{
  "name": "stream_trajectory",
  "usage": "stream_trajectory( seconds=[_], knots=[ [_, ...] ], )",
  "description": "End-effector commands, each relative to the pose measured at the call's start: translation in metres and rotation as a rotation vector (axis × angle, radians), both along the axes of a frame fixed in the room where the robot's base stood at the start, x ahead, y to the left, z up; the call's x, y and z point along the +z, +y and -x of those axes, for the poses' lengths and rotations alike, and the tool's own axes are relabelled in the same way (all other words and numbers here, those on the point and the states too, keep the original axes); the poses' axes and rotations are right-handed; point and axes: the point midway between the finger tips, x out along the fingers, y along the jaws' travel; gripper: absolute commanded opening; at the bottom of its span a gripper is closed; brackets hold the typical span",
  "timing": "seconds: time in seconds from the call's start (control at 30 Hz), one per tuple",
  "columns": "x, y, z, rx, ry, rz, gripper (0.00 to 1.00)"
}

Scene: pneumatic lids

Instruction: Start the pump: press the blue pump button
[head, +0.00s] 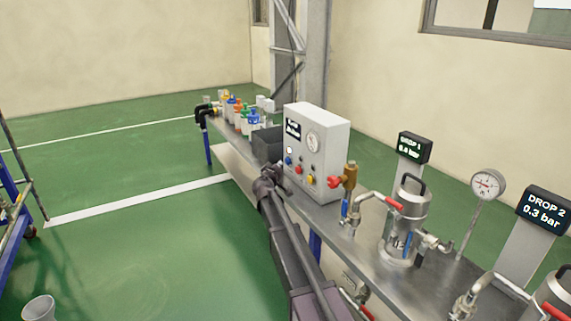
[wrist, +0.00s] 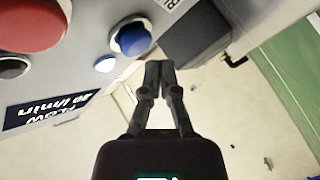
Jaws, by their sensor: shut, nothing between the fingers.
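The blue pump button (head: 288,160) sits on the front of a white control box (head: 325,140) on the bench. In the wrist view the blue button (wrist: 131,40) is a round cap in a light ring, ahead of my fingertips and a little to their left. My gripper (wrist: 158,68) is shut with its two dark fingers together and nothing between them. A gap shows between the fingertips and the button in the wrist view. In the head view my gripper (head: 270,175) is just left of the box front, its fingertips hard to make out.
A dark bin (head: 267,143) stands beyond the box.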

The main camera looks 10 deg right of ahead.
Motion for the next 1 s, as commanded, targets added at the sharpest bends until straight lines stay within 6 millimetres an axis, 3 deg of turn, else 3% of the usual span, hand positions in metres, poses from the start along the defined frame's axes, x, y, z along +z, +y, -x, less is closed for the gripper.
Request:
stream_trajectory(
  seconds=[0.5,1.0],
  knots=[
    [0.0,0.035,0.011,0.001,0.0,0.001,0.0],
    [0.0,0.039,0.013,0.001,-0.001,0.0,0.0]
  ],
)
